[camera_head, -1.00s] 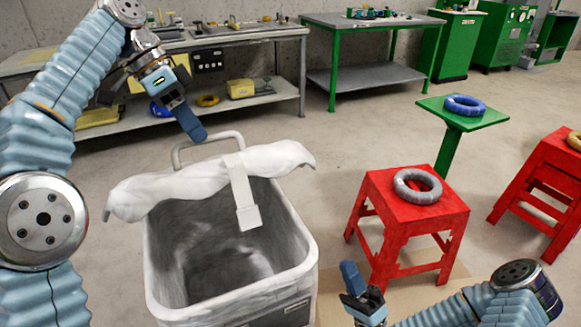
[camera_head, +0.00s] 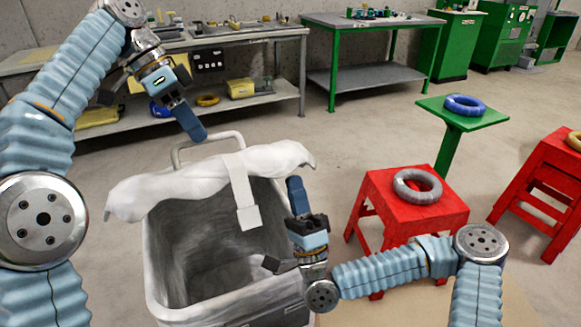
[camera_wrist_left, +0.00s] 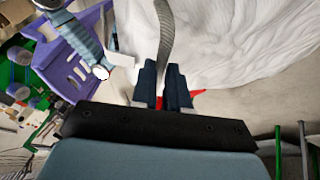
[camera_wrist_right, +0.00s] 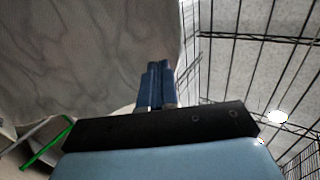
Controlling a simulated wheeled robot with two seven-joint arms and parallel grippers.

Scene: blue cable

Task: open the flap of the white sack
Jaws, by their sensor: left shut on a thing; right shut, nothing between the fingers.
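The white sack (camera_head: 300,275) stands open at the lower centre of the head view, its grey inside showing. Its white flap (camera_head: 170,185) lies folded back along the far rim, and a pale strap (camera_head: 242,190) hangs from it into the opening. My left gripper (camera_head: 202,138) is shut on the grey loop handle (camera_head: 180,158) behind the flap; the handle shows as a curved bar (camera_wrist_left: 165,35) in the left wrist view. My right gripper (camera_head: 295,185) is shut and empty at the sack's right rim, fingers pointing up. Pale cloth (camera_wrist_right: 80,60) fills much of the right wrist view.
A red stool (camera_head: 415,215) with a grey ring (camera_head: 417,186) stands right of the sack. Behind it are a green stand (camera_head: 430,105) with a blue ring (camera_head: 465,105) and another red stool (camera_head: 540,190). Workbenches line the back wall. The floor behind the sack is clear.

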